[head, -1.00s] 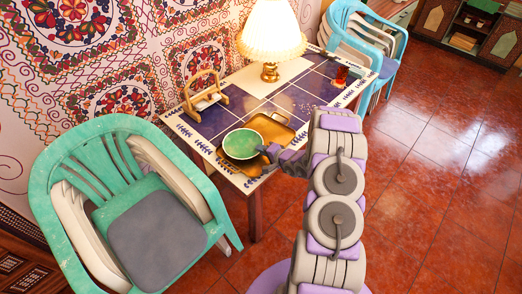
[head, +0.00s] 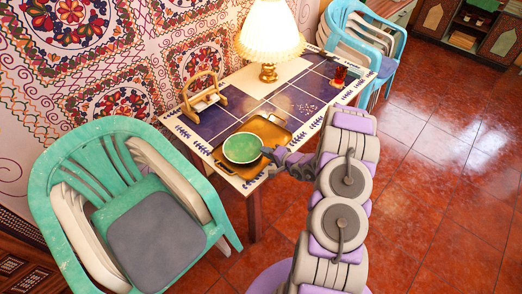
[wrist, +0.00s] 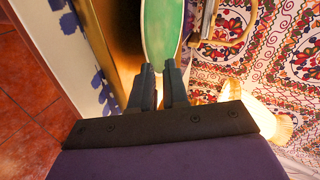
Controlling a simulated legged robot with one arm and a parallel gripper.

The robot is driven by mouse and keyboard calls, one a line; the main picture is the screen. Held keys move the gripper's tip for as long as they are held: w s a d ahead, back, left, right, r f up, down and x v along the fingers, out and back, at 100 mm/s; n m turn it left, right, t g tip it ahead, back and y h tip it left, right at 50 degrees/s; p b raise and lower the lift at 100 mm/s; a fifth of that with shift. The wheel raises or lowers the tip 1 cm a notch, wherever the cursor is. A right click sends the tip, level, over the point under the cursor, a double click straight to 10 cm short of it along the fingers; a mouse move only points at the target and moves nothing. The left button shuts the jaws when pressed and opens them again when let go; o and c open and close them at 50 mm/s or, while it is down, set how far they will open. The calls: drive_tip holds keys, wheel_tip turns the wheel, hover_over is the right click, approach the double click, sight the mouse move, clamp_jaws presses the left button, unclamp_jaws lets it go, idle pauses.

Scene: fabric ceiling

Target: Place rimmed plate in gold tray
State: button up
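The rimmed plate (head: 242,148) is green, round and shallow, and lies over the left part of the gold tray (head: 268,125). The tray is on the near end of the tiled table. My gripper (head: 269,154) is at the plate's right edge. In the wrist view, the plate (wrist: 160,28) shows steeply foreshortened. The fingers of my gripper (wrist: 158,70) are a narrow gap apart, with the plate's near rim between their tips; they look closed on it. Whether the plate touches the tray floor cannot be told. The tray's brown-gold surface also shows in the wrist view (wrist: 125,45).
A lit lamp (head: 269,35), a wooden holder (head: 203,98) and a glass of red drink (head: 340,76) stand on the table (head: 208,122). Stacked green chairs (head: 75,165) are at left, blue chairs (head: 358,30) beyond. Open red floor (head: 440,190) lies at right.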

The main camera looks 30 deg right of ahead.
drive_tip(key=a+v, duration=0.1)
drive_tip(key=v, duration=0.7)
drive_tip(key=a+r+n+g+y, duration=0.2)
drive_tip(key=a+r+n+y, duration=0.25)
drive_tip(key=a+r, duration=0.85)
drive_tip(key=s+a+r+n+g+y, duration=0.2)
drive_tip(key=s+a+r+g, duration=0.15)
drive_tip(key=a, duration=0.35)
drive_tip(key=s+a+r+n+g+y, duration=0.25)
drive_tip(key=s+a+r, duration=0.2)
drive_tip(key=a, duration=0.25)
drive_tip(key=s+a+r+n+g+h, duration=0.2)
drive_tip(key=s+r+g, duration=0.15)
drive_tip(key=s, duration=0.35)
drive_tip(key=s+a+r+n+g+h, duration=0.1)
drive_tip(key=s+a+r+g+h, duration=0.2)
drive_tip(key=s, duration=0.5)
drive_tip(key=s+d+r+h, duration=0.1)
drive_tip(key=s+d+h, duration=0.7)
drive_tip(key=s+d, duration=0.2)
drive_tip(key=shift+s+r+p, duration=0.25)
drive_tip(key=shift+s+p, duration=0.05)
drive_tip(key=shift+s, duration=0.8)
